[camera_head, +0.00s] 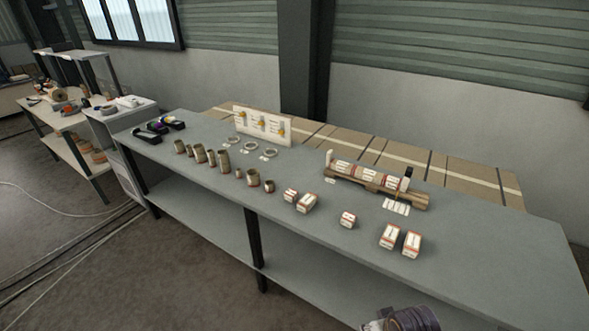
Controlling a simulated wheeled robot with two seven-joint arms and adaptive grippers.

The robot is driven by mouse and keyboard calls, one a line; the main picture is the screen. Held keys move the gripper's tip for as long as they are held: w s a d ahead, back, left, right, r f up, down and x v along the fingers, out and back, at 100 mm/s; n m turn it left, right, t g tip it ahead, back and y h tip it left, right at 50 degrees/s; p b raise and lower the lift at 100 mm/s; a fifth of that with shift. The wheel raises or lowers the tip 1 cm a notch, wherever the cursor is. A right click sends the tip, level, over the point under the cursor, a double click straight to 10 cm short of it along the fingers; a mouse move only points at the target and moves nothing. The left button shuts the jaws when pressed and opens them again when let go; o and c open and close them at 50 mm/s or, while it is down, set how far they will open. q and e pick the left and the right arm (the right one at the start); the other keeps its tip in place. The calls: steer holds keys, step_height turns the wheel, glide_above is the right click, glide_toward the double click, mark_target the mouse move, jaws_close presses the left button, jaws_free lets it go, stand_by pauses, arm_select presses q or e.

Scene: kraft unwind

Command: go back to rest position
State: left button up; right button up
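The long grey table (500,250) stands in front of me, running from upper left to lower right. A wooden cradle (418,200) on its right half holds a row of white-and-brown pieces (362,174). Several short brown cores (223,162) stand in a line along the left half. Several small white-and-red boxes (390,236) sit along the front, right of the cores.
A white board (263,125) with yellow parts stands at the table's back, with pale rings (250,145) before it. Brown boxes (460,180) line the far side. Cables cross the floor at left.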

steer(key=s+d+f+g+b, duration=0.1)
steer(key=s+f+b, duration=0.1)
steer(key=f, duration=1.6)
steer(key=s+f+b, duration=0.3)
steer(key=f, duration=1.4)
steer(key=s+d+f+b, duration=0.2)
steer(key=s+f, duration=0.8)
steer(key=f, duration=0.1)
steer(key=s+d+f+g+b, duration=0.1)
steer(key=s+d+f+b, duration=0.1)
steer(key=s+f, duration=0.8)
steer(key=shift+s+d+f+n, duration=0.15)
steer(key=shift+d+f+n, duration=0.15)
steer(key=shift+d+f, duration=0.45)
steer(key=shift+a, duration=0.15)
